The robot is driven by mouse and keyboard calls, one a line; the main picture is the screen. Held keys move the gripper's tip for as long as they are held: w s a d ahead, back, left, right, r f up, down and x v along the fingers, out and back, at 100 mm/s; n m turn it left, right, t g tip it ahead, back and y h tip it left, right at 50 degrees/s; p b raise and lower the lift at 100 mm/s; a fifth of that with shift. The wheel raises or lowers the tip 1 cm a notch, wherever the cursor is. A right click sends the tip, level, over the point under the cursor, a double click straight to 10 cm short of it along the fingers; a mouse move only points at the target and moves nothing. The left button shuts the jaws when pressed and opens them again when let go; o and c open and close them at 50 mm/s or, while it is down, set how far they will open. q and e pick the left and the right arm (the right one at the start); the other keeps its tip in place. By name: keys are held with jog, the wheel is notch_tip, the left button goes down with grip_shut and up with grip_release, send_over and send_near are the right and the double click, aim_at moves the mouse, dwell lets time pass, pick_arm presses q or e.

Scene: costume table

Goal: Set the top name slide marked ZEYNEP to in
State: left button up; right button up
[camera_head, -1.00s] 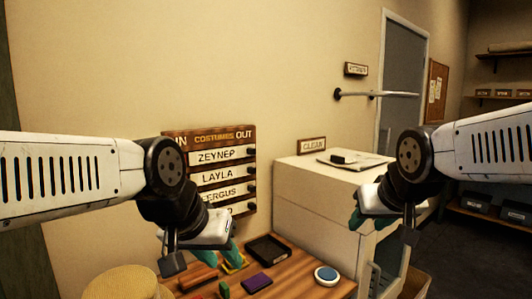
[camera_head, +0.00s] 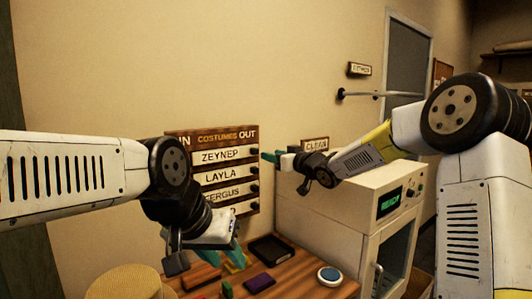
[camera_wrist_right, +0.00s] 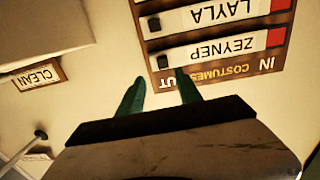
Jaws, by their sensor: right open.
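The wooden costumes board (camera_head: 212,137) hangs on the wall, with IN at its left and OUT at its right. Its top slide, marked ZEYNEP (camera_head: 222,156), has its black knob (camera_head: 253,154) at the OUT end. The slide also shows upside down in the right wrist view (camera_wrist_right: 215,50), with red at its IN end. My right gripper (camera_head: 268,157) is open just right of that knob. In the wrist view the knob (camera_wrist_right: 165,63) appears ahead, between the two teal fingers, apart from them. My left gripper (camera_head: 235,255) hangs low over the table; its jaw gap is unclear.
LAYLA (camera_head: 220,174) and FERGUS slides sit below on the board. A white cabinet (camera_head: 335,205) with a lit READY display stands to the right, below a CLEAN sign (camera_head: 315,144). The wooden table (camera_head: 300,278) holds a black tray (camera_head: 270,248), a purple block and a blue-topped disc.

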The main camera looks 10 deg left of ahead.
aim_at(257, 151)
jog(key=shift+y, duration=0.3)
jog(key=x, duration=0.8)
jog(key=shift+w+a, duration=0.1)
jog(key=shift+a, duration=0.2)
grip_shut()
dwell(0.9)
